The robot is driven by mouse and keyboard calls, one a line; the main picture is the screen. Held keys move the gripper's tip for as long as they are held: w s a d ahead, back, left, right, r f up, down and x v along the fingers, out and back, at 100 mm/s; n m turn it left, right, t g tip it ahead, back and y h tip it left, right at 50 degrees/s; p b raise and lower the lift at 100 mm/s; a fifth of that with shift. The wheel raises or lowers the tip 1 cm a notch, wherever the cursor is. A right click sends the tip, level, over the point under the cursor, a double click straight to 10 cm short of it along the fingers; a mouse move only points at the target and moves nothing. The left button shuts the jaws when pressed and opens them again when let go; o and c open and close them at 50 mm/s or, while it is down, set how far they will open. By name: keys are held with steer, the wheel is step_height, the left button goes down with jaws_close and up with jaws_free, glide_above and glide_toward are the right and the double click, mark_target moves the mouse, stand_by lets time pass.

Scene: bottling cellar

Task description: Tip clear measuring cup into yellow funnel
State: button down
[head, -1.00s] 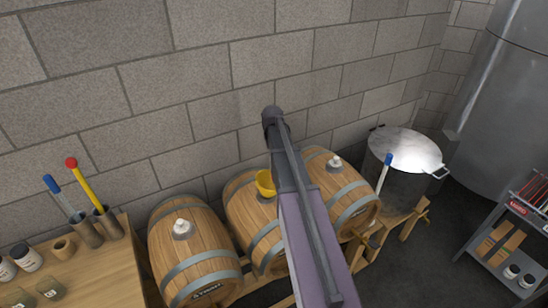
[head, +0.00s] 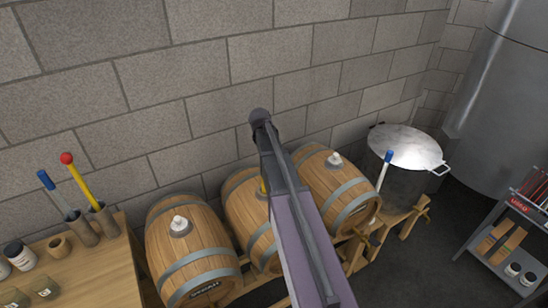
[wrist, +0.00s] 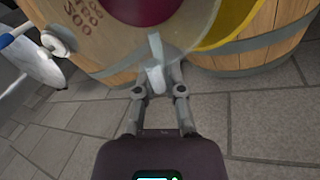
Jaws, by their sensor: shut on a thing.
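The clear measuring cup (wrist: 187,32) fills the top middle of the wrist view, with dark red liquid inside. My gripper (wrist: 157,76) is shut on its pale handle. The yellow funnel (wrist: 232,24) shows behind and to the right of the cup, partly seen through its clear wall. In the head view only a yellow sliver of the funnel (head: 263,187) shows beside my arm, at the middle barrel. My arm hides the gripper and cup there. The cup's tilt and its exact gap to the funnel cannot be told.
Barrels stand on a wooden rack along the block wall; the left barrel (head: 190,250) and right barrel (head: 335,190) have pale bungs. A wooden bench (head: 90,275) with tools and jars is at left. A lidded steel pot (head: 405,150) and a shelf cart (head: 510,235) are at right.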

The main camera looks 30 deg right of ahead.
steer(key=shift+d+f+h+b, duration=0.1)
steer(key=shift+f+h+b, duration=0.1)
steer(key=shift+h+b, duration=0.4)
steer(key=shift+f+h+b, duration=0.2)
steer(key=shift+h+b, duration=0.2)
steer(key=shift+h, duration=0.3)
steer(key=shift+g+h+b, duration=0.4)
steer(key=shift+h+b, duration=0.7)
steer(key=shift+b, duration=0.1)
steer(key=shift+r+h+b, duration=0.35)
steer(key=shift+h+b, duration=0.6)
steer(key=shift+h, duration=0.15)
steer(key=shift+w+a+r+g+h+b, duration=0.15)
steer(key=shift+r+g+h+b, duration=0.1)
steer(key=shift+h+b, duration=0.45)
steer(key=shift+s+a+r+g+h+b, duration=0.1)
steer(key=shift+a+g+h+b, duration=0.1)
steer(key=shift+h+b, duration=0.4)
steer(key=shift+w+a+r+g+h+b, duration=0.1)
steer(key=shift+r+g+h+b, duration=0.15)
steer(key=shift+h+b, duration=0.45)
steer(key=shift+w+a+r+g+h+b, duration=0.1)
steer(key=shift+a+r+g+h+b, duration=0.2)
steer(key=shift+h+b, duration=1.15)
steer(key=shift+w+a+r+g+h+b, duration=0.1)
steer(key=shift+a+r+h+b, duration=0.25)
steer(key=shift+h+b, duration=1.1)
